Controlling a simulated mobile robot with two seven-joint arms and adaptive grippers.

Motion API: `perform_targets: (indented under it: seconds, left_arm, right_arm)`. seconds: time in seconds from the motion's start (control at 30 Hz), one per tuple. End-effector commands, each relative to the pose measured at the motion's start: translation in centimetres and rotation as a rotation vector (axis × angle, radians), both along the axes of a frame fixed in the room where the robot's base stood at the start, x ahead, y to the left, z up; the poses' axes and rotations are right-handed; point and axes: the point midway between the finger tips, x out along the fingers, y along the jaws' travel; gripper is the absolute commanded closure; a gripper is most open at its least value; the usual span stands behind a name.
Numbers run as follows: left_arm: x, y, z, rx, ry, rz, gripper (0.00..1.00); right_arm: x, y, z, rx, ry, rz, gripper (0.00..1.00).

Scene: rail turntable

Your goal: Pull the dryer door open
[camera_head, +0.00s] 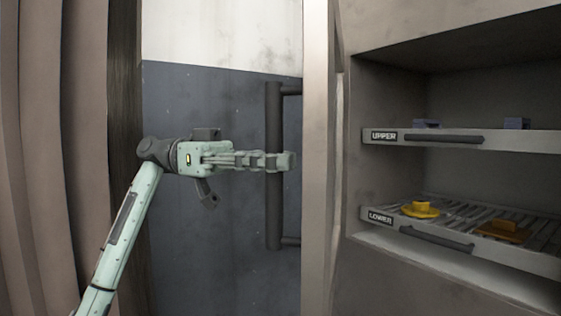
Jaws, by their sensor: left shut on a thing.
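The gripper's fingers hide that part of the bar. My right gripper is not in view.
To the right is an open recess with an upper shelf (510,144) and a lower rack (375,226). A yellow piece (421,209) and an orange piece (502,231) lie on the lower rack. Brown ribbed panels (50,120) stand at left.

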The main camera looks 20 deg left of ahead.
Motion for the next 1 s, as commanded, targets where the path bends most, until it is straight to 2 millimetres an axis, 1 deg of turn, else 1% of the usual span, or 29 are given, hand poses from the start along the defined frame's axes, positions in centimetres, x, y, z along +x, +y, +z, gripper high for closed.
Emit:
perform_targets:
  seconds: [0.17, 0.2, 0.37, 0.63, 0.73, 0.87, 1.0]
  left_arm:
    - [0.0, 0.0, 0.0, -0.001, 0.000, 0.002, 1.00]
    - [0.0, 0.0, 0.0, -0.001, 0.000, 0.002, 0.78]
    - [0.0, 0.0, 0.0, 0.000, 0.000, 0.001, 0.58]
    - [0.0, 0.0, 0.0, 0.000, 0.000, 0.001, 0.57]
    - [0.0, 0.0, 0.6, 0.000, -0.002, 0.000, 0.57]
    - [0.0, 0.0, 2.4, -0.001, -0.006, 0.000, 0.57]
    - [0.0, 0.0, 5.2, 0.000, -0.006, 0.000, 0.57]
  right_arm:
    - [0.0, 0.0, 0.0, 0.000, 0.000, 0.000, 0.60]
    - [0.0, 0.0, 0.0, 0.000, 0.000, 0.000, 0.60]
    - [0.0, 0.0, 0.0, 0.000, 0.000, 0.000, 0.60]
    - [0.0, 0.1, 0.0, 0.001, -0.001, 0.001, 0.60]
    - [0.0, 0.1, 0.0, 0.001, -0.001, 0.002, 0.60]
    - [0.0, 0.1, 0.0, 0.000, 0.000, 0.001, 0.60]
    - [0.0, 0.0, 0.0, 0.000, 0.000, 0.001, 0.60]
